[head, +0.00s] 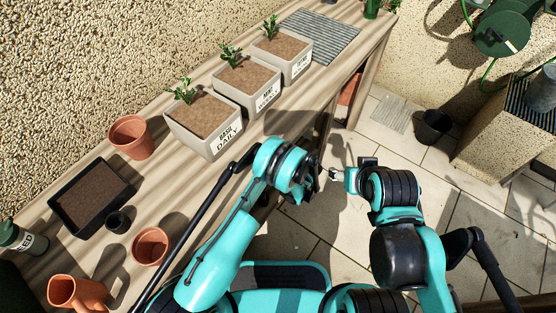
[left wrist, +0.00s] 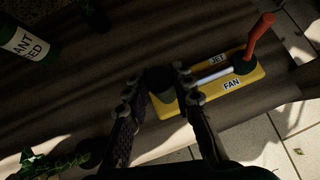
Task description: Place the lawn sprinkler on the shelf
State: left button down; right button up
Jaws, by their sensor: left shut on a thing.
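The lawn sprinkler (left wrist: 215,85) shows in the left wrist view as a yellow base marked JET and FAN, with a dark round part, a pale tube and a red-orange stem. My left gripper (left wrist: 160,88) is shut on its dark round part. A shadowed wooden surface (left wrist: 75,110) lies beneath; whether the base touches it I cannot tell. In the head view my left gripper (head: 309,184) is mostly behind its wrist and the sprinkler is hidden. My right gripper (head: 338,174) is beside it over the floor; its finger opening is unclear. I cannot identify the shelf for certain.
The wooden bench (head: 190,185) carries several planters, clay pots (head: 131,137), a black tray (head: 90,195) and a feed bottle (head: 18,237). A black bucket (head: 433,127) stands on the tiles. A bottle (left wrist: 24,42) and leaves (left wrist: 55,162) edge the wrist view.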

pick_arm(q)
jog(key=shift+s+a+r, duration=0.1)
jog(key=shift+s, duration=0.05)
jog(key=c, duration=1.3)
grip_release()
jog(key=p+v, duration=0.4)
jog(key=v, duration=0.8)
jog(key=shift+r, duration=0.1)
